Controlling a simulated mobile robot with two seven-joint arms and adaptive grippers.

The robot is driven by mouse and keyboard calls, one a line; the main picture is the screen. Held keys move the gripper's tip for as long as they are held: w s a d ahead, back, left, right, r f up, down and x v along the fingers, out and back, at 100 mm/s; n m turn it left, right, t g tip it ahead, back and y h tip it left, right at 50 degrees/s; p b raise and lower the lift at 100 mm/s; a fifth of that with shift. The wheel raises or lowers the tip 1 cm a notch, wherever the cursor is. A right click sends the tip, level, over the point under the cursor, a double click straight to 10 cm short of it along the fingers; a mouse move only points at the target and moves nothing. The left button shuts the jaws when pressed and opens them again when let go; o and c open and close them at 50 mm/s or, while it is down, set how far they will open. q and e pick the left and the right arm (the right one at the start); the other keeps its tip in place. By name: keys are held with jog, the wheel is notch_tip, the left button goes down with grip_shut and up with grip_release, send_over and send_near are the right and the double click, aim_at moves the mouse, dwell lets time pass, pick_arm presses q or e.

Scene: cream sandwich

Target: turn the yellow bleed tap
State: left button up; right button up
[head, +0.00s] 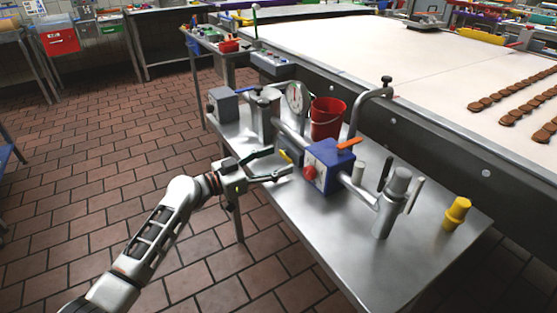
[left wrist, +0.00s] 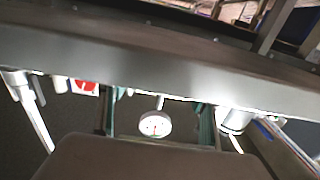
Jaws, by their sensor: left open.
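My left gripper (head: 281,161) reaches in from the left and is open at the near edge of the steel table, just left of the blue box (head: 325,168). Its fingers are apart with nothing between them. A yellow fitting (head: 457,212) stands apart at the table's right end. In the left wrist view, a round white dial (left wrist: 155,124) appears between the two fingers (left wrist: 158,120), beyond them. No yellow tap can be made out there.
The steel table (head: 345,268) bears a pipe assembly with an orange handle (head: 348,144), a red knob (head: 310,173), a gauge (head: 295,97) and a grey cylinder (head: 393,200). A red bucket (head: 327,118) stands behind. A white conveyor (head: 370,50) lies beyond. The tiled floor at left is clear.

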pick_arm(q)
jog(key=shift+w+d, duration=0.35)
jog(key=shift+d, duration=0.15)
jog(key=c, duration=1.1)
jog(key=shift+f+n+b, duration=0.2)
jog(key=shift+n+b, duration=0.2)
jog(key=shift+n, duration=0.4)
jog(key=shift+a+r+n+b, duration=0.1)
jog(key=shift+r+n+b, duration=0.15)
jog(key=shift+n+b, duration=0.6)
jog(key=shift+r+n, duration=0.25)
jog(key=shift+n, duration=0.2)
pick_arm(e)
jog(key=shift+w+a, duration=0.3)
jog(key=shift+a, duration=0.1)
